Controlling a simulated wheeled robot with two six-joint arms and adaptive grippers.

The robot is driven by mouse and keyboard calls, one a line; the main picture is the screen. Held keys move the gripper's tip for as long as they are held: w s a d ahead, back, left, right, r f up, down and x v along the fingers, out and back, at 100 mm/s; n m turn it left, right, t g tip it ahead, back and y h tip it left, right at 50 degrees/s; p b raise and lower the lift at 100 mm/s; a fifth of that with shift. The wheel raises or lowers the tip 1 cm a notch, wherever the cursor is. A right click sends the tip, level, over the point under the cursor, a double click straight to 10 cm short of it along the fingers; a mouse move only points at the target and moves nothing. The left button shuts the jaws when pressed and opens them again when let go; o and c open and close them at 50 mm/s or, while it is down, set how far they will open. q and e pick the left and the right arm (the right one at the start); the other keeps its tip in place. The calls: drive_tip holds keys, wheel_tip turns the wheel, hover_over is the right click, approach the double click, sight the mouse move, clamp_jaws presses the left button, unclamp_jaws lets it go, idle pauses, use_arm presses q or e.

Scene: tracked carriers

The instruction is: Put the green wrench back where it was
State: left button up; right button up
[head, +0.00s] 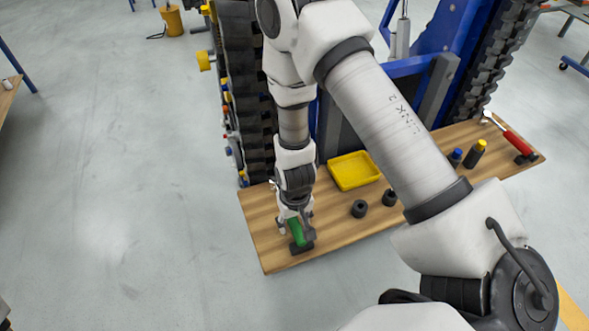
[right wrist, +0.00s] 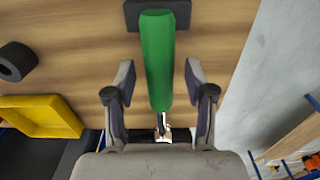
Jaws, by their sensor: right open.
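The green wrench (head: 297,232) lies at the left end of the wooden board, with its handle end at a black block (head: 301,248). In the right wrist view the green handle (right wrist: 157,60) runs down between my fingers, and its metal head (right wrist: 162,127) shows close to the palm. The far end of the handle overlaps the black block (right wrist: 183,12). My right gripper (right wrist: 160,75) is open, with one finger on each side of the handle and a visible gap on both sides. My left gripper is not in view.
A yellow tray (head: 354,171), two black rings (head: 359,209) (head: 389,197) and two small bottles (head: 475,153) (head: 455,157) stand on the board (head: 340,228). A red-handled wrench (head: 516,142) lies at its right end. A blue machine with black tracks stands behind.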

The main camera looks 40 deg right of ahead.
wheel_tip(320, 180, up, 12)
drive_tip(key=p, duration=0.7)
drive_tip(key=s+f+n, duration=0.2)
drive_tip(key=s+f, duration=0.9)
drive_tip(key=s, duration=0.4)
drive_tip(key=shift+s+a+f, duration=0.25)
drive_tip(key=shift+s+a, duration=0.05)
